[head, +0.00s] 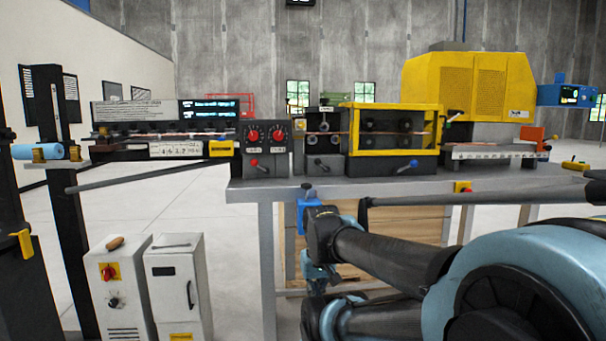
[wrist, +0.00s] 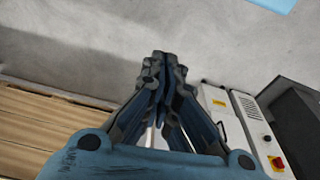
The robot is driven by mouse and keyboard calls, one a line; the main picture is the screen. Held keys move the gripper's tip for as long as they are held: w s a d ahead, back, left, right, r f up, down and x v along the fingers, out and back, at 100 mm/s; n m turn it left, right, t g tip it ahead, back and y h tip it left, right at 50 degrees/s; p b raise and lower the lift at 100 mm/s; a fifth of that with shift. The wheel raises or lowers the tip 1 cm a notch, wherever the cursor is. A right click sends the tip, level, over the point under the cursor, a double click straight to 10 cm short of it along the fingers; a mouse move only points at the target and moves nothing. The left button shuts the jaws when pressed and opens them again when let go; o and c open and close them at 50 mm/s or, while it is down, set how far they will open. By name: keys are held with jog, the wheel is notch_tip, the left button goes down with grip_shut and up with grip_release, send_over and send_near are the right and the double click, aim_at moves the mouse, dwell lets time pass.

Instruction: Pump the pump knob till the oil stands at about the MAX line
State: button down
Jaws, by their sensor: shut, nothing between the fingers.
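A small blue unit (head: 309,217) hangs at the front edge of the grey bench, with a dark knob (head: 307,187) at its top; I take this knob to be the pump knob. No oil level or MAX line can be made out. My gripper (head: 316,285) is below the bench top, under the blue unit and partly hidden by my own arm. In the wrist view my gripper (wrist: 163,62) is shut and empty, its fingertips together over bare floor. The knob does not show in the wrist view.
The grey bench (head: 400,184) carries a yellow-framed machine (head: 395,165) and a control box with red knobs (head: 264,160). A wooden crate (head: 395,235) stands beneath it. Two white cabinets (head: 175,285) stand at left. Open floor lies between the cabinets and the bench.

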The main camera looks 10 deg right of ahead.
dwell(0.5)
notch_tip(320, 180, up, 33)
jog(key=g, duration=0.3)
send_over(306, 187)
jog(key=w, duration=0.2)
jog(key=shift+w+d+r+n, duration=0.1)
jog(key=shift+w+n, duration=0.1)
jog(key=shift+n, duration=0.2)
jog(key=shift+w+d+r, duration=0.15)
jog(key=shift+w+r, duration=0.05)
jog(key=shift+w, duration=0.4)
jog(key=shift+f, duration=0.1)
jog(key=shift+s+f, duration=0.2)
jog(key=shift+f, duration=1.5)
jog(key=shift+s+f, duration=0.15)
jog(key=shift+f, duration=1.55)
